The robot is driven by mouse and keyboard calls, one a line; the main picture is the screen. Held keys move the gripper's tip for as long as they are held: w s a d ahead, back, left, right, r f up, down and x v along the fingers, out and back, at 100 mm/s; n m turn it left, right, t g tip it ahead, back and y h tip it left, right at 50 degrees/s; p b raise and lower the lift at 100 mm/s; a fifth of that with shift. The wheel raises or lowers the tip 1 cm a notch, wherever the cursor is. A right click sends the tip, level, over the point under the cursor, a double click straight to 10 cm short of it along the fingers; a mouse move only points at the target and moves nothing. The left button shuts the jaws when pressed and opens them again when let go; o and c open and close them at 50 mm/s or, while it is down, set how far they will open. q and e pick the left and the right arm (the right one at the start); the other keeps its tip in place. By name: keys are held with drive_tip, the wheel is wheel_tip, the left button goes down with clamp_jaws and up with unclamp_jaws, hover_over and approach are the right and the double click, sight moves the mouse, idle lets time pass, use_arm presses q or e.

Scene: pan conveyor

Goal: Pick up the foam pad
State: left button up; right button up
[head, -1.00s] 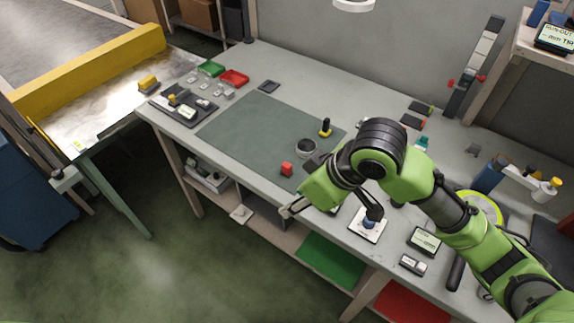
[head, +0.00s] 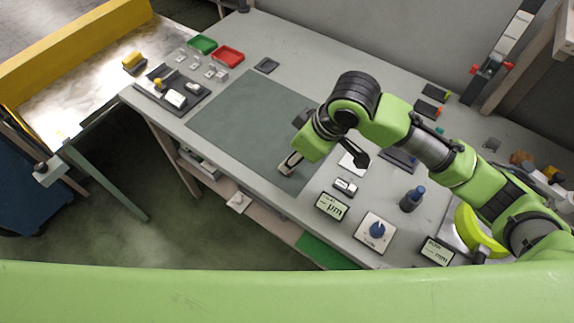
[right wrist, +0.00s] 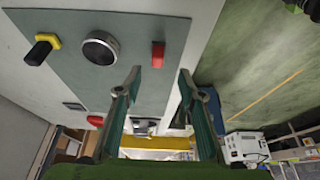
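A small red block (right wrist: 158,54) lies on the grey-green mat (right wrist: 185,35), the likeliest foam pad, though I cannot confirm this. In the right wrist view it sits just beyond and between the fingertips of my right gripper (right wrist: 159,76), which is open and empty. In the head view, my right gripper (head: 288,164) is low over the mat's front edge. It and its arm largely hide the red block there. My left gripper is not in view.
A round metal piece (right wrist: 100,47) and a black piece with a yellow top (right wrist: 42,48) stand near the red block. Green (head: 203,44) and red (head: 229,56) trays are at the back left. Displays (head: 332,206) line the front right. The mat's left part is clear.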

sight(291, 174)
drive_tip(key=shift+w+a+f, duration=0.2)
drive_tip(key=shift+f, duration=0.4)
drive_tip(key=shift+w+f, duration=0.2)
drive_tip(key=shift+f, duration=0.05)
drive_tip(key=shift+x, duration=0.75)
drive_tip(key=p+x, duration=0.1)
drive_tip(key=x, duration=0.2)
drive_tip(key=shift+d+f, duration=0.15)
drive_tip(key=shift+f, duration=0.3)
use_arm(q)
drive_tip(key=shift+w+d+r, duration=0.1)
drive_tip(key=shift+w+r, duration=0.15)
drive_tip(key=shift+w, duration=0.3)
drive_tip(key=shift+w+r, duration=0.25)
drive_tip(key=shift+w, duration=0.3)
use_arm(e)
clamp_jaws()
